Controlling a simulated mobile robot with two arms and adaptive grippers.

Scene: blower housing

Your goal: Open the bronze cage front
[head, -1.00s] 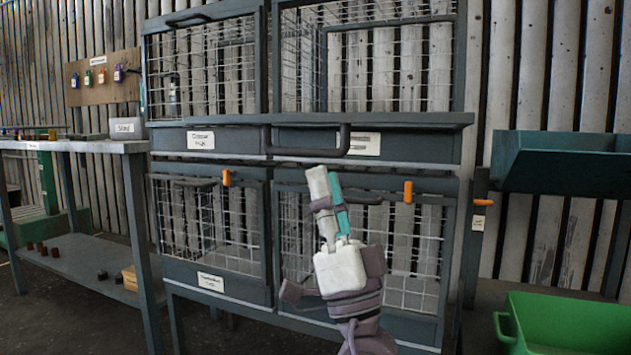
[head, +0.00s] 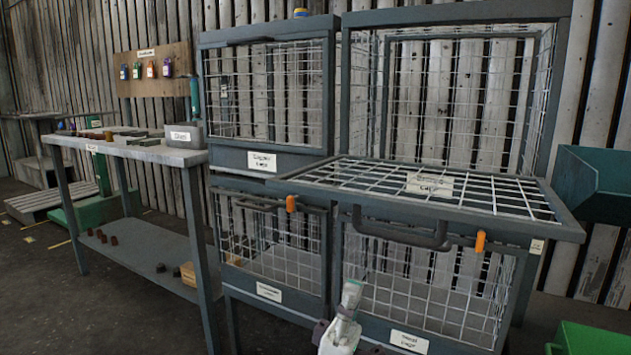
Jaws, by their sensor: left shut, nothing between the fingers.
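A row of wire cages in dark frames stands ahead. The upper right cage is open: its mesh front (head: 390,200) is folded down and juts out about level, with a dark bar handle (head: 400,236) along its near edge. The label (head: 430,184) on this front is too blurred to read surely; I take it to be the bronze cage front. My left gripper (head: 351,294) is shut and empty at the bottom of the view, in front of the lower cages, below and apart from the folded front. My right gripper is out of view.
The upper left cage (head: 265,161) is shut. Two lower cages have orange latches (head: 291,203) at their tops. A grey table (head: 140,152) stands left. A teal bin (head: 597,185) and a green bin (head: 592,338) are at the right.

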